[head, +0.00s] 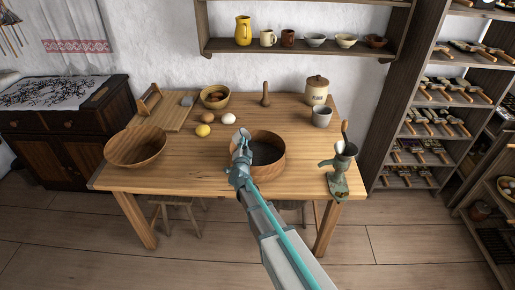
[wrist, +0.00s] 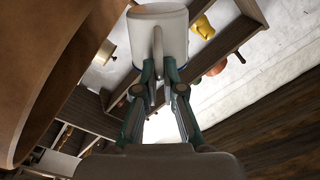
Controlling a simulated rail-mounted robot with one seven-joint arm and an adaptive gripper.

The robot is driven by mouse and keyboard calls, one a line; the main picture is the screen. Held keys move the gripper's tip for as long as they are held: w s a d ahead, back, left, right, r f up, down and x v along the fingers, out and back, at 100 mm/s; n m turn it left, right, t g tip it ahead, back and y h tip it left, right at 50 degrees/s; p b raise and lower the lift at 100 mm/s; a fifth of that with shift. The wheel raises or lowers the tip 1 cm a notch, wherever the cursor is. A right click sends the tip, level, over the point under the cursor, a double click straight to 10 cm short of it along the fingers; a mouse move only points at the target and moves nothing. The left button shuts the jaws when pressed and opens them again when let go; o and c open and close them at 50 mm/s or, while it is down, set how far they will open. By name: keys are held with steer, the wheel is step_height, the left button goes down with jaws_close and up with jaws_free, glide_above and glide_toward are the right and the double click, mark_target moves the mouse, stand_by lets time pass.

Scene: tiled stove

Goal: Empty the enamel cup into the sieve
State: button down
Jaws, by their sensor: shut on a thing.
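The enamel cup (wrist: 160,38) is pale with a trace of dark blue edging and a handle. My gripper (wrist: 160,88) is shut on the handle in the wrist view. In the head view the cup (head: 241,136) is at the left rim of the sieve, above my gripper (head: 241,152). It looks tilted there, but its contents and exact angle are unclear. The sieve (head: 273,168) is a round wooden hoop with a dark inside, on the front middle of the table. Its brown wall (wrist: 50,70) fills the left of the wrist view. What lies in it cannot be made out.
A wooden bowl (head: 135,148) stands left on the table (head: 210,170). A grey mug (head: 322,116), a lidded jar (head: 316,91) and a grinder (head: 340,170) stand right of the sieve.

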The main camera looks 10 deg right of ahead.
steer(key=shift+d+f+m+b, duration=0.2)
steer(key=shift+f+m+b, duration=0.35)
steer(key=shift+m+b, duration=0.65)
steer(key=shift+s+d+r+m+b, duration=0.1)
steer(key=shift+d+r+m+b, duration=0.1)
steer(key=shift+m+b, duration=0.65)
steer(key=shift+s+d+r+m+b, duration=0.1)
steer(key=shift+d+r+m+b, duration=0.1)
steer(key=shift+m+b, duration=0.6)
stand_by(0.5)
steer(key=shift+b, duration=0.4)
steer(key=shift+d+f+b, duration=0.25)
steer(key=shift+b, duration=0.2)
steer(key=shift+s+d+f+m+b, duration=0.1)
steer(key=shift+d+f+m+b, duration=0.5)
steer(key=shift+b, duration=0.85)
steer(key=shift+s+d+r+m+b, duration=0.1)
steer(key=shift+d+r+m+b, duration=0.15)
steer(key=shift+m+b, duration=0.7)
steer(key=shift+d+r+m+b, duration=0.1)
steer(key=shift+d+m+b, duration=0.25)
steer(key=shift+m+b, duration=0.5)
steer(key=shift+d+r+m, duration=0.1)
steer(key=shift+r+m, duration=0.3)
steer(key=shift+m, duration=0.05)
